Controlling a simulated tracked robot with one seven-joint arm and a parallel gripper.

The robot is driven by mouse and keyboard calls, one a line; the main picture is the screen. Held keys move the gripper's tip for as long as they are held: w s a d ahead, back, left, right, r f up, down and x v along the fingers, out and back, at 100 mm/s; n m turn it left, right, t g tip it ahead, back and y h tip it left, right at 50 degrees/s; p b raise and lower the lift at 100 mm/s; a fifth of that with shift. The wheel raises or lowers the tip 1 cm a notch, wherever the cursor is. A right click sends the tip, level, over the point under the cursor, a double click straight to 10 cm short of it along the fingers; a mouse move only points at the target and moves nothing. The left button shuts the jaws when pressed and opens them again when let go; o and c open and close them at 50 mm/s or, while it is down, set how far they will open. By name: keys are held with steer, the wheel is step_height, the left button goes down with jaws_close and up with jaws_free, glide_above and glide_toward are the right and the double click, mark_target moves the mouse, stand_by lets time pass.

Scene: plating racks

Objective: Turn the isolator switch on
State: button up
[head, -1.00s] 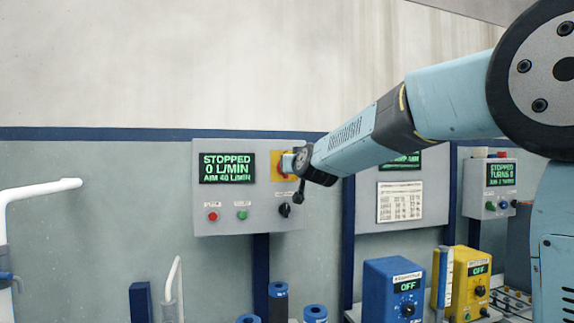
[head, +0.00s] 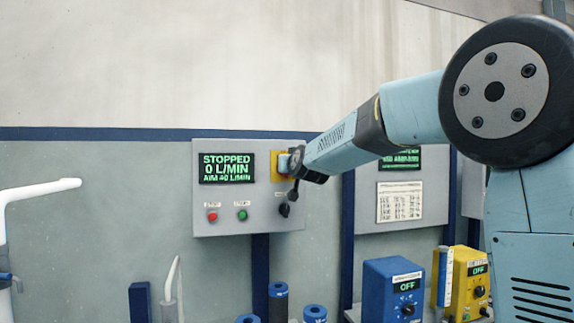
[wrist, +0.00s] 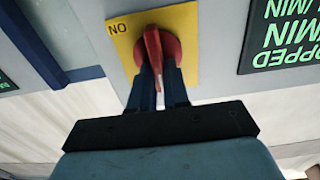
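The isolator switch is a red handle (wrist: 153,50) on a yellow plate (wrist: 185,25) in the wrist view. Its long grip runs up and down the picture, its lower end between my fingers. Rotated black lettering, apparently "ON", shows on the plate's upper left corner. My gripper (wrist: 160,80) has one dark blue finger on each side of the handle, with a narrow space between them. I cannot tell whether the fingers press on it. In the head view my gripper (head: 284,163) is at the yellow plate (head: 276,176) and hides the handle.
The grey panel (head: 225,225) carries a display (head: 227,168) reading STOPPED, 0 L/MIN. Below are a red button (head: 212,216), a green button (head: 242,214) and a black knob (head: 284,210), close under my wrist. Blue (head: 385,275) and yellow (head: 460,265) boxes stand lower right.

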jaws_close()
steer(key=shift+d+m, duration=0.1)
steer(key=shift+m, duration=0.2)
steer(key=shift+w+d+f+m, duration=0.1)
steer(key=shift+d+f+m, duration=0.2)
steer(key=shift+m, duration=2.6)
steer(key=shift+w+d+f+m, duration=0.1)
steer(key=shift+d+f+m, duration=0.25)
steer(key=shift+m, duration=2.55)
steer(key=shift+w+d+f+m, duration=0.15)
steer(key=shift+f+m, duration=0.3)
steer(key=shift+m, duration=2.45)
steer(key=shift+f, duration=0.1)
steer(key=shift+o, duration=2.3)
jaws_free()
steer(key=shift+s, duration=0.1)
steer(key=shift+r, duration=0.25)
